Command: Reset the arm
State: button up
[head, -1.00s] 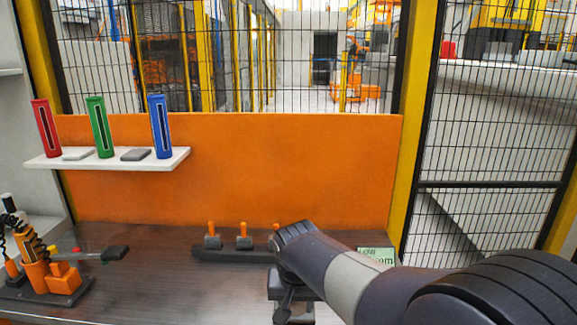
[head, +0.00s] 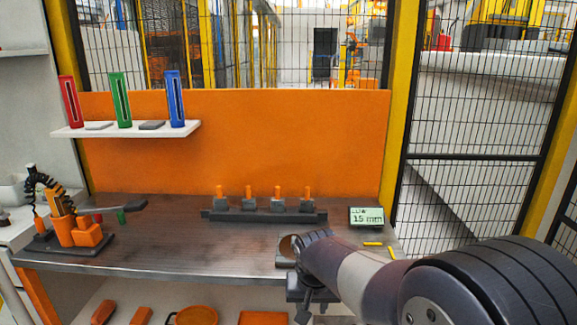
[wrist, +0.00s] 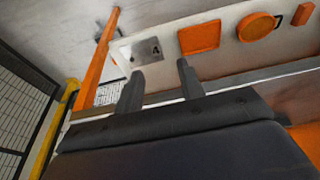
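My gripper (head: 304,292) hangs at the end of my arm, in front of the table's front edge in the head view. In the wrist view my gripper (wrist: 158,77) shows two dark fingers standing apart with nothing between them. My arm comes in from the lower right of the head view and hides part of the table's right front.
The table (head: 160,235) carries a rail (head: 264,215) with several orange-handled pieces, a small display (head: 367,216) reading 15 mm, and an orange tool stand (head: 65,232). A wall shelf (head: 130,131) holds red, green and blue holders. Orange items lie on a lower shelf (wrist: 220,50).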

jog(key=d+f+b, duration=0.4)
jog(key=f+b, duration=0.1)
jog(key=f, duration=0.4)
jog(key=shift+f, duration=0.2)
jog(key=shift+r, duration=0.1)
